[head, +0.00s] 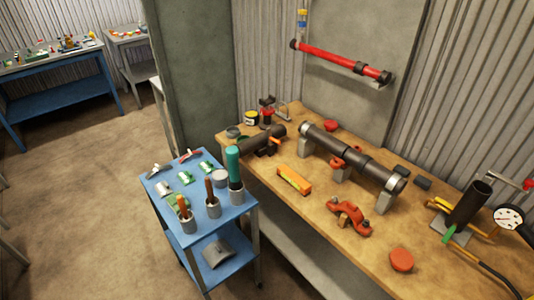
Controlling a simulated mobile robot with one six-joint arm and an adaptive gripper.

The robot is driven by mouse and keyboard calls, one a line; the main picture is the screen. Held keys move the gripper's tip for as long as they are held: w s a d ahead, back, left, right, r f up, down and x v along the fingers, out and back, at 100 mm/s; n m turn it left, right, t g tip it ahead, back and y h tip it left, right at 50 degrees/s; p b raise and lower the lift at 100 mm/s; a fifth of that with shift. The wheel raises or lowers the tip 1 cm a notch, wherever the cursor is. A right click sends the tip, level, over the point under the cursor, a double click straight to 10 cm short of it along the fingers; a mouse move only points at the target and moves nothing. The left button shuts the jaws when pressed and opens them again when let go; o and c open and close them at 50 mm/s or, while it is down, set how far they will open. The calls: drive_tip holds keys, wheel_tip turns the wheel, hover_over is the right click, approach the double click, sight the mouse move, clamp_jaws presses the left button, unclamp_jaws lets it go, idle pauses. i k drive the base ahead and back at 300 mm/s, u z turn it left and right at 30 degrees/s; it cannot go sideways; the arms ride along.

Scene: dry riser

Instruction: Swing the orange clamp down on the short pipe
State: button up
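A short dark pipe (254,142) lies near the left end of the wooden bench, on a low dark support. A small orange part (275,141), which may be the orange clamp's handle, shows at the pipe's right front side. At this size I cannot tell whether the clamp is raised or down, or whether it touches the pipe. My gripper is not in view.
A longer dark pipe (352,158) rests on grey stands on the bench (325,225). An orange tool (294,180) and a red-orange coupling (349,216) lie in front. A blue trolley (160,189) with upright tools stands close left. Open floor (85,205) lies further left.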

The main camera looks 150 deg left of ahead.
sight(270, 139)
drive_tip(key=u, duration=1.55)
drive_tip(key=i, duration=0.1)
drive_tip(key=u, duration=3.3)
